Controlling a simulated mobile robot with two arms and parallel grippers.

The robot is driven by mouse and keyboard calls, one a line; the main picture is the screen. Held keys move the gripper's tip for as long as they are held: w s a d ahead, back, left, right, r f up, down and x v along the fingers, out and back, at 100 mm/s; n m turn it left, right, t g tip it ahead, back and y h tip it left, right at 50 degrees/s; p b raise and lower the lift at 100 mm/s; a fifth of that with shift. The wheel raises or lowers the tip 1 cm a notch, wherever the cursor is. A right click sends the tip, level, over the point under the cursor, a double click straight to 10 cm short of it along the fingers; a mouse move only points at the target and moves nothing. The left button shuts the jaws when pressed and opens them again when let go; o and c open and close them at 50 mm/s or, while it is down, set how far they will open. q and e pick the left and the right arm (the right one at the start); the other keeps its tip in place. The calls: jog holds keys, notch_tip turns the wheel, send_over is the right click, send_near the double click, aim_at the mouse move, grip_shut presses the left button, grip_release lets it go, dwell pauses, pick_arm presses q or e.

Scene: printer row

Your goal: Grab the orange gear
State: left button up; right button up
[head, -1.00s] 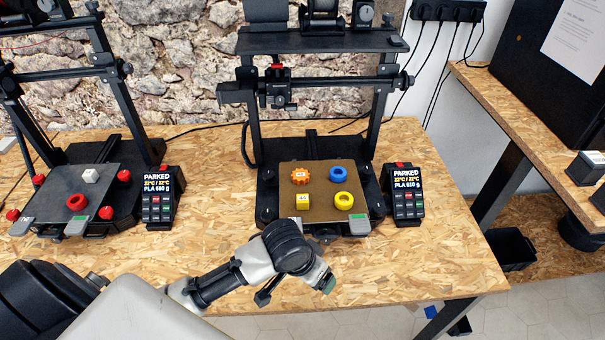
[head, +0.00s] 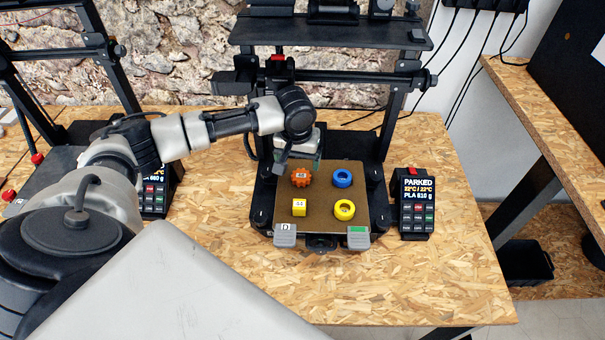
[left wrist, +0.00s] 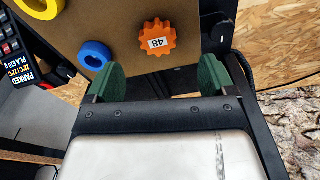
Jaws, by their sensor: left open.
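The orange gear (head: 301,177) lies on the brown bed plate (head: 322,213) of the printer, at its back left corner. It carries a white label reading 48 and also shows in the left wrist view (left wrist: 157,38). My left gripper (head: 300,158) is just behind the gear in the head view. In the left wrist view its two green fingers (left wrist: 160,77) are spread apart with nothing between them, and the gear sits just beyond their tips, roughly centred. My right gripper is not in view.
A blue ring (head: 342,178), a yellow ring (head: 344,210) and a yellow cube (head: 299,207) share the bed. The printer's crossbar (head: 330,80) spans above and behind. A display (head: 415,203) stands to the right. The table front is clear.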

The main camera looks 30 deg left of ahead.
aim_at(301, 176)
pick_arm(q)
jog(key=shift+f, duration=0.6)
jog(key=shift+w+f, duration=0.25)
jog(key=shift+f, duration=0.1)
jog(key=shift+w+f, duration=0.15)
jog(key=shift+f, duration=0.25)
notch_tip(301, 176, down, 3)
jog(key=shift+w+f+p, duration=0.15)
jog(key=shift+f+p, duration=0.05)
jog(key=shift+p, duration=0.35)
jog(key=shift+w+a+f, duration=0.1)
jog(key=shift+f, duration=0.5)
jog(key=shift+c, duration=1)
jog(key=c, duration=0.8)
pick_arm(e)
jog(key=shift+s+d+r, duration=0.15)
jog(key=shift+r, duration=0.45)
